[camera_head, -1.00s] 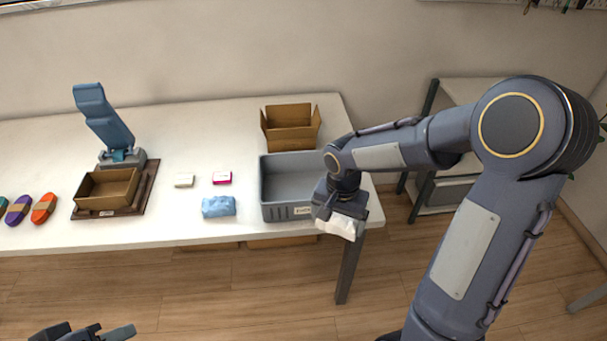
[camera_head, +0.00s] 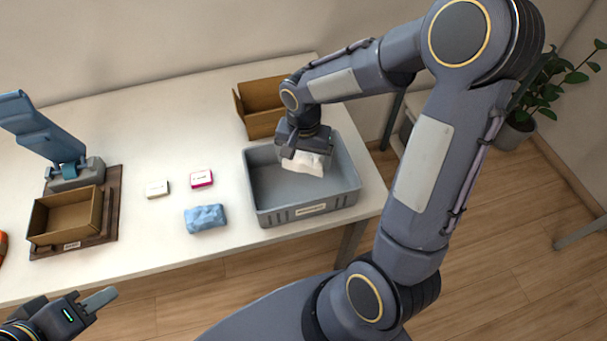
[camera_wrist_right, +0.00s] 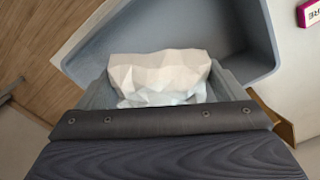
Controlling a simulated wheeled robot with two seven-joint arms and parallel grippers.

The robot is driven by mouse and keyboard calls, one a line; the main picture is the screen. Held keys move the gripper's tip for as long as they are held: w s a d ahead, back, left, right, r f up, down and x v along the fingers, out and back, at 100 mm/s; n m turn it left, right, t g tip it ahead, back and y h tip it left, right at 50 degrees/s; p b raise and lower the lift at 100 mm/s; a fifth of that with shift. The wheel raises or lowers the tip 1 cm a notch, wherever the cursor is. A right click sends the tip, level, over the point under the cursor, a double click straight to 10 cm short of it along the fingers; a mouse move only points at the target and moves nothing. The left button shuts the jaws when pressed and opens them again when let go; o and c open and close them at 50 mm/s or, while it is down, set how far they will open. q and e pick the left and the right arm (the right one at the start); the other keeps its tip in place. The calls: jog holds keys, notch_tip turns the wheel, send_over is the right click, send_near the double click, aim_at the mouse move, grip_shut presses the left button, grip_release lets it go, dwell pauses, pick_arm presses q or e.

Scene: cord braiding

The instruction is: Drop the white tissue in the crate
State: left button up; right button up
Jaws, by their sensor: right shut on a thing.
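The white tissue (camera_head: 306,163) is a crumpled lump held by my right gripper (camera_head: 304,153). In the right wrist view the tissue (camera_wrist_right: 158,75) sits between the fingers, with the crate's grey inside beyond it. The grey crate (camera_head: 308,210) stands on the table's right part, with a label on its front. My right gripper is over the crate's opening, toward its back right; the exact height of the tissue above the floor is hard to tell. My left gripper (camera_head: 95,305) is low at the left, in front of the table and far from the crate; its fingers are only partly visible.
A blue crumpled packet (camera_head: 206,218) lies left of the crate. A pink box (camera_head: 202,179) and a cream box (camera_head: 157,189) lie behind it. A cardboard box (camera_head: 262,112) stands behind the crate. A brown tray (camera_head: 66,216) and a blue stand (camera_head: 43,135) are at the left.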

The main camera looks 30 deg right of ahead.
notch_tip(320, 180, down, 5)
jog(key=b, duration=0.3)
jog(key=shift+r, duration=0.1)
jog(key=o, duration=0.7)
notch_tip(320, 180, up, 8)
jog(key=shift+f, duration=0.25)
jog(key=shift+r, duration=0.15)
